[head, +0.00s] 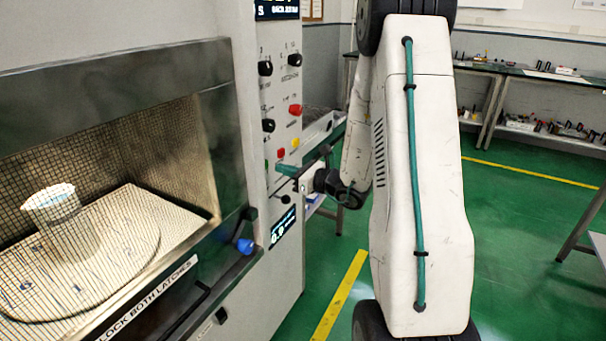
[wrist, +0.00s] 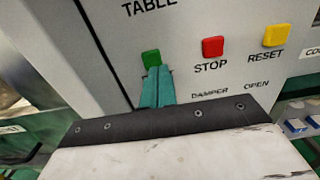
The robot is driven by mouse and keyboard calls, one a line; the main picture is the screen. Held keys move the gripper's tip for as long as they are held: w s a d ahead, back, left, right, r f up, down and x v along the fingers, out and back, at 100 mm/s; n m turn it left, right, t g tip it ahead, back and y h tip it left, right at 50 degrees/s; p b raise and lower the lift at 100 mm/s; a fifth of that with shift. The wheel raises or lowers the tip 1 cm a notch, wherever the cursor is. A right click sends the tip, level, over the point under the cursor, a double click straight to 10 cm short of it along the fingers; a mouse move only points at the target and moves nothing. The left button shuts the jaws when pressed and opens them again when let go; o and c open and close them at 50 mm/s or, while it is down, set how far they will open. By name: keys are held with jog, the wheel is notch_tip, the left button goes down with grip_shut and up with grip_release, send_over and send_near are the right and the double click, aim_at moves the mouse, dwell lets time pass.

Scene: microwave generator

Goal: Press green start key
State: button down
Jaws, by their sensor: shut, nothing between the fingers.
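The green key (wrist: 151,58) shows in the wrist view on the grey control panel, left of the red STOP key (wrist: 213,47) and the yellow RESET key (wrist: 275,35). My gripper (wrist: 158,72) has its teal fingers closed together and empty. The fingertips overlap the lower edge of the green key in the wrist view; whether they touch it I cannot tell. In the head view my gripper (head: 279,168) is at the panel, below the red and yellow keys. The label under the green key is hidden by my fingers.
The microwave cabinet's meshed door (head: 100,185) with a beaker (head: 60,215) behind it stands left of the panel. A blue-knobbed latch (head: 245,246) and a small display (head: 283,226) sit below. Black knobs (head: 265,68) sit above. Green floor is open at the right.

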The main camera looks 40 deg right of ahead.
jog(key=shift+x, duration=1.45)
jog(key=shift+w+a+r, duration=0.2)
jog(key=shift+w+r, duration=0.05)
jog(key=shift+w, duration=0.45)
jog(key=shift+w+a, duration=0.1)
jog(key=v, duration=1.5)
jog(key=shift+f, duration=0.2)
